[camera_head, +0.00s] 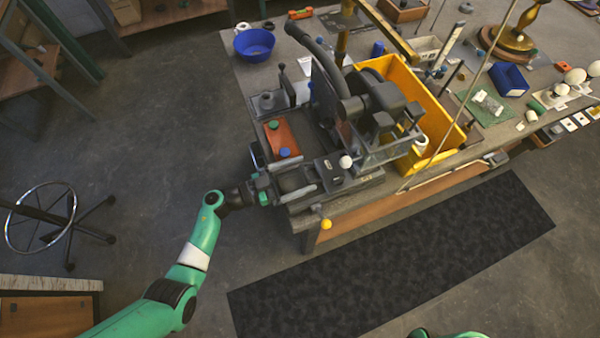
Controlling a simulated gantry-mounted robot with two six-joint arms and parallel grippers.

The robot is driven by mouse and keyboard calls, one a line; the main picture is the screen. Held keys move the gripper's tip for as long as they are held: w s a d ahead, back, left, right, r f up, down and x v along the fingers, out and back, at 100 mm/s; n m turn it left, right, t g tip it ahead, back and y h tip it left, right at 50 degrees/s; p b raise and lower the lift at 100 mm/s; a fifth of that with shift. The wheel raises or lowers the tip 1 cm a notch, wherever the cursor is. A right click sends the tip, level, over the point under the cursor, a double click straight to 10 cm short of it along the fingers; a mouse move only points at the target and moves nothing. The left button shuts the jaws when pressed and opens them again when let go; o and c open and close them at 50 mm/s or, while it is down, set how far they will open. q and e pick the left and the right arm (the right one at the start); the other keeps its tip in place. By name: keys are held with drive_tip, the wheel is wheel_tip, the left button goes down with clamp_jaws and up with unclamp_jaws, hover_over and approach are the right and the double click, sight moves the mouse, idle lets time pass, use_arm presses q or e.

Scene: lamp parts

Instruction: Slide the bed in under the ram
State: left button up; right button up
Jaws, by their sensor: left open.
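A dark grey press-like machine (345,100) stands at the table's near left corner, with a long curved lever rising from it. Its ram is not clearly distinguishable among the dark parts. A low dark slide with a white knob (346,162) lies at the machine's near side and looks like the bed; I cannot tell how far under the ram it sits. My left gripper (306,181) is open at the near left end of this slide, its fingers pointing right. Whether it touches the slide is unclear. My right gripper is out of view.
A reddish-brown block (282,137) with green and blue knobs sits left of the machine. A yellow bin (432,105) stands close on its right. A blue bowl (254,43) is at the table's far left. The floor by the black mat (400,250) is clear.

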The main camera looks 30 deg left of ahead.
use_arm(q)
drive_tip(key=p+v, duration=0.3)
drive_tip(key=v, duration=0.8)
drive_tip(key=shift+s+a, duration=0.1)
